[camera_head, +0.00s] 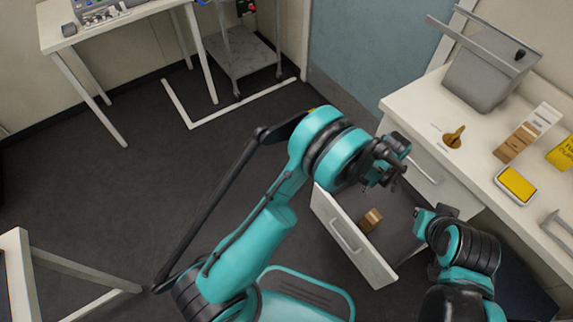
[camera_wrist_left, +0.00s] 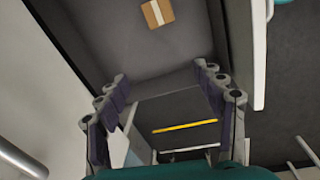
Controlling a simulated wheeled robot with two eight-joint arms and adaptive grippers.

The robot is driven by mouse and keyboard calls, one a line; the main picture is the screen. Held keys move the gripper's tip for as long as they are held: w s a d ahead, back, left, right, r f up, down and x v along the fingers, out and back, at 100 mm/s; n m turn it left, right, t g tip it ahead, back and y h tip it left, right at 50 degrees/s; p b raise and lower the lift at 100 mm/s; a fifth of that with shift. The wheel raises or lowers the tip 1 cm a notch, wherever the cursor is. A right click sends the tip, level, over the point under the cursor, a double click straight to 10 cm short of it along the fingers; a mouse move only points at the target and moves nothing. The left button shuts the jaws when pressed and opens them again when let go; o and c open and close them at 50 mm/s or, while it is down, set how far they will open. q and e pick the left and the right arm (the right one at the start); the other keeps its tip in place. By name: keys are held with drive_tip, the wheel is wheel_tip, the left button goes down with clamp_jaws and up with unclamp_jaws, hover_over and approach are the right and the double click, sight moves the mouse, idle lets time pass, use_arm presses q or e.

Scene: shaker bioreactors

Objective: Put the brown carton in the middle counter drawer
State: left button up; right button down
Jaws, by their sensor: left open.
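The brown carton (camera_head: 371,220), with a pale band, lies inside the pulled-out counter drawer (camera_head: 345,237), near its front panel. It also shows in the left wrist view (camera_wrist_left: 157,14), on the grey drawer floor (camera_wrist_left: 185,42). My left gripper (camera_head: 383,176) is over the drawer's back part, apart from the carton. In the left wrist view my left gripper (camera_wrist_left: 160,75) has its fingers spread with nothing between them. My right gripper (camera_head: 428,221) is by the drawer's right side. Its fingers are too small and covered to read, and I cannot tell whether it touches the drawer.
The white counter (camera_head: 475,165) holds a grey bin (camera_head: 485,75), a brown-and-white box (camera_head: 527,134), a yellow-topped container (camera_head: 517,185) and a brown object (camera_head: 454,137). A closed drawer front (camera_head: 424,163) is beside the open drawer. The dark floor (camera_head: 130,190) at left is largely clear.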

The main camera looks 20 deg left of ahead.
use_arm(q)
drive_tip(key=s+a+r+m+t, duration=0.1)
drive_tip(key=s+a+r+m, duration=0.1)
drive_tip(key=a+r, duration=0.65)
drive_tip(key=s+a+r+m+t, duration=0.2)
drive_tip(key=a+r, duration=0.4)
drive_tip(key=r, duration=0.5)
drive_tip(key=s+a+r+m+t, duration=0.1)
drive_tip(key=s+a+r+m, duration=0.1)
drive_tip(key=s+a, duration=0.4)
drive_tip(key=s+a+r+m+t, duration=0.2)
drive_tip(key=s+a+r+m, duration=0.1)
drive_tip(key=s+a, duration=0.4)
drive_tip(key=s, duration=0.3)
drive_tip(key=shift+a+r+y, duration=0.2)
drive_tip(key=shift+r+y, duration=0.1)
drive_tip(key=shift+r, duration=0.1)
